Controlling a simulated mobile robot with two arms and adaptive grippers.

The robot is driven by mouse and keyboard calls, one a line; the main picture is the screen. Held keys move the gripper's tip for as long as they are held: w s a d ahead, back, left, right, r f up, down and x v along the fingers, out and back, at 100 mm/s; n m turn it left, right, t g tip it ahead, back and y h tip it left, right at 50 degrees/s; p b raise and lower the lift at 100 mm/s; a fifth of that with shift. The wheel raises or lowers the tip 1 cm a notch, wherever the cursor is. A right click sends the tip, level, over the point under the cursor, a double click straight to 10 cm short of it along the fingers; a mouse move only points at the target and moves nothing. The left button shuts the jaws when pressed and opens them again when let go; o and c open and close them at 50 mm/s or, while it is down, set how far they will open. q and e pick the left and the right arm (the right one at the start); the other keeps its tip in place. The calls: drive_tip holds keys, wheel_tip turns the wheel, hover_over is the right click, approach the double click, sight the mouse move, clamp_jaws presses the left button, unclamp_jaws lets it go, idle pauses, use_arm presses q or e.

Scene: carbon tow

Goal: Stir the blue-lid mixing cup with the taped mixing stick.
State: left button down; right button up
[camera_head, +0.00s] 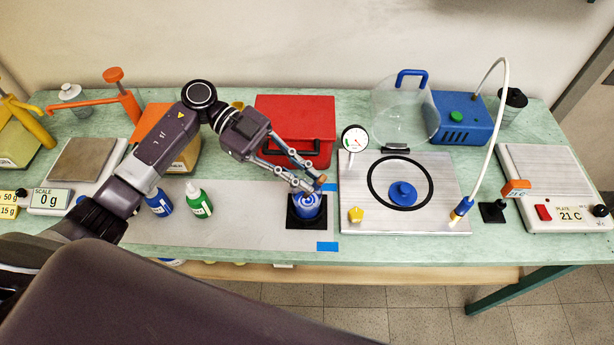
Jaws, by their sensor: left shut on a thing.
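The blue mixing cup (307,207) stands in a black square holder (305,223) near the front of the green table. Its top looks open, with a pale and blue swirl inside. My left gripper (308,184) is right above the cup, with its fingers pointing down and right. It is shut on what appears to be the mixing stick (321,179), of which only a small orange-brown part shows at the fingertips. The stick's lower part is hidden or too small to make out, so I cannot tell how deep it reaches. My right gripper is out of view.
A red box (297,118) stands behind the cup. Blue and green bottles (199,203) stand to its left. A metal plate (440,215) with a black ring and a blue knobbed disc (402,194) lies to its right. Blue tape (328,246) marks the mat's right edge.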

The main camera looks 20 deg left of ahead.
use_arm(q)
drive_tip(key=shift+w+a+f+b, duration=0.2)
drive_tip(key=shift+f+b, duration=0.2)
drive_tip(key=shift+f, duration=0.15)
drive_tip(key=shift+w+a+f+b, duration=0.15)
drive_tip(key=shift+f+b, duration=0.3)
drive_tip(key=shift+f, duration=0.15)
drive_tip(key=shift+w+a+f+b, duration=0.2)
drive_tip(key=shift+f+b, duration=0.2)
drive_tip(key=shift+f, duration=0.15)
drive_tip(key=shift+a, duration=0.1)
